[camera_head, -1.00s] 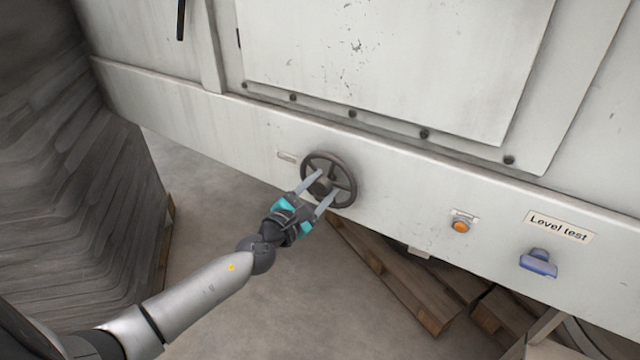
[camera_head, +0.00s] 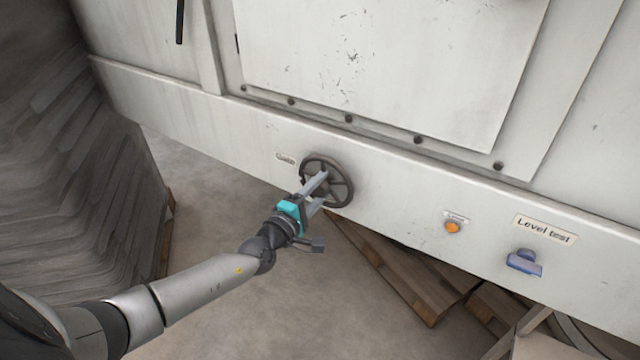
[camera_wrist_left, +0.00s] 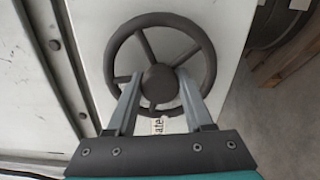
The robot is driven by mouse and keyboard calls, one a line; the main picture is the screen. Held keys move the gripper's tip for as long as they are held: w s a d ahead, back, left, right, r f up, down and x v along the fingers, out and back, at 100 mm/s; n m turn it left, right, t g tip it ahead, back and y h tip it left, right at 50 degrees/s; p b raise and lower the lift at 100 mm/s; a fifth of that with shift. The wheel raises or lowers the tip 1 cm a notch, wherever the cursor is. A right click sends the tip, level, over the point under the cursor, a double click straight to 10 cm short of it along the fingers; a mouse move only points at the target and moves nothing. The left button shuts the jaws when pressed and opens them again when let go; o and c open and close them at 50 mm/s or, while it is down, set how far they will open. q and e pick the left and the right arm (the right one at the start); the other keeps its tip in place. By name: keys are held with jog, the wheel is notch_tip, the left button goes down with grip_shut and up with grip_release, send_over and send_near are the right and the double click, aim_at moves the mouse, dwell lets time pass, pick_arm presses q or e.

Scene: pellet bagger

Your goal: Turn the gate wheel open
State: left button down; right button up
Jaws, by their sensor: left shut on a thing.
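The gate wheel (camera_head: 349,182) is a dark grey spoked handwheel on the lower white panel of the machine. In the left wrist view its round hub (camera_wrist_left: 160,83) sits between my finger ends. My left gripper (camera_head: 318,188) is shut on the wheel at the hub, with one finger on each side. The fingers hide part of the rim and spokes. My right gripper is not in view.
A small label (camera_head: 285,159) is left of the wheel. An orange button (camera_head: 452,227), a "Level test" sign (camera_head: 545,229) and a blue fixture (camera_head: 525,262) are to the right. Wooden pallets (camera_head: 400,277) lie below. A dark stack (camera_head: 75,170) stands left.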

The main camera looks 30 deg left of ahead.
pick_arm(q)
jog(key=shift+m, duration=0.6)
jog(key=shift+c, duration=1.5)
grip_release()
jog(key=shift+s+p, duration=0.15)
jog(key=shift+p, duration=0.15)
jog(key=s+a+p, duration=0.1)
jog(key=s, duration=1.4)
jog(key=shift+p, duration=0.35)
jog(key=shift+a+f, duration=0.1)
jog(key=shift+a, duration=0.05)
